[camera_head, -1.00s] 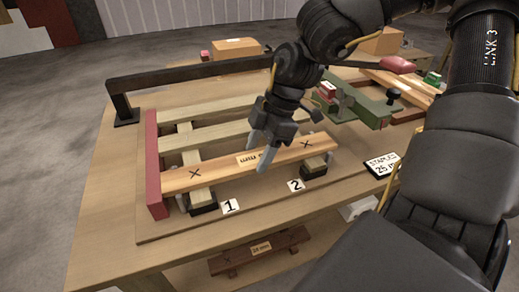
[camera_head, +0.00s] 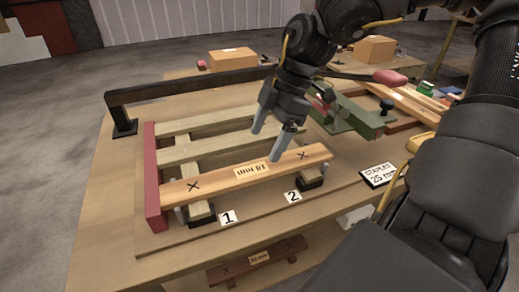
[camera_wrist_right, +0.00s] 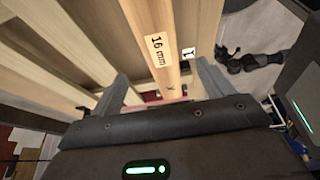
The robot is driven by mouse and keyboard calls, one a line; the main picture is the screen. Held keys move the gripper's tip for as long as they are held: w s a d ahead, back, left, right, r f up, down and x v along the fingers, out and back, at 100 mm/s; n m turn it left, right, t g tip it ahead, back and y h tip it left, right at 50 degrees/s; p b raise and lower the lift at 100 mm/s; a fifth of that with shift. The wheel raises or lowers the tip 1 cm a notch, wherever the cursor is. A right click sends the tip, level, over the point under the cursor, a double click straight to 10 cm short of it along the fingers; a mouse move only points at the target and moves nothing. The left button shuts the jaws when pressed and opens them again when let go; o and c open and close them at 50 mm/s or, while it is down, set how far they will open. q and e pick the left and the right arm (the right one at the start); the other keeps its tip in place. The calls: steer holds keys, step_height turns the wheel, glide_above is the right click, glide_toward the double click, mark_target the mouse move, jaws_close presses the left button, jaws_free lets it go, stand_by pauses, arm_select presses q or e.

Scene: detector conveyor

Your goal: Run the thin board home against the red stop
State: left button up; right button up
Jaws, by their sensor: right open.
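The thin board (camera_head: 228,176), with an X near each end and a printed label, lies across the front of the frame. In the right wrist view the same board (camera_wrist_right: 172,72) has a label that reads 16 mm. Its left end is at the upright red stop (camera_head: 152,178); I cannot tell whether they touch. My right gripper (camera_head: 267,145) is open over the right half of the board. In the right wrist view its fingers (camera_wrist_right: 163,80) stand on either side of the board. I cannot tell how far down they reach. My left gripper is not in view.
Two paler slats (camera_head: 205,146) lie behind the board. A black bar (camera_head: 190,90) crosses above the back of the frame. A green fixture (camera_head: 350,118) stands to the right. A staples sign (camera_head: 380,175) and number cards (camera_head: 229,218) lie in front.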

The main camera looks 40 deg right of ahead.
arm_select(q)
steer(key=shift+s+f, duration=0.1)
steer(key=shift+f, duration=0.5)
arm_select(e)
steer(key=shift+v, duration=1.7)
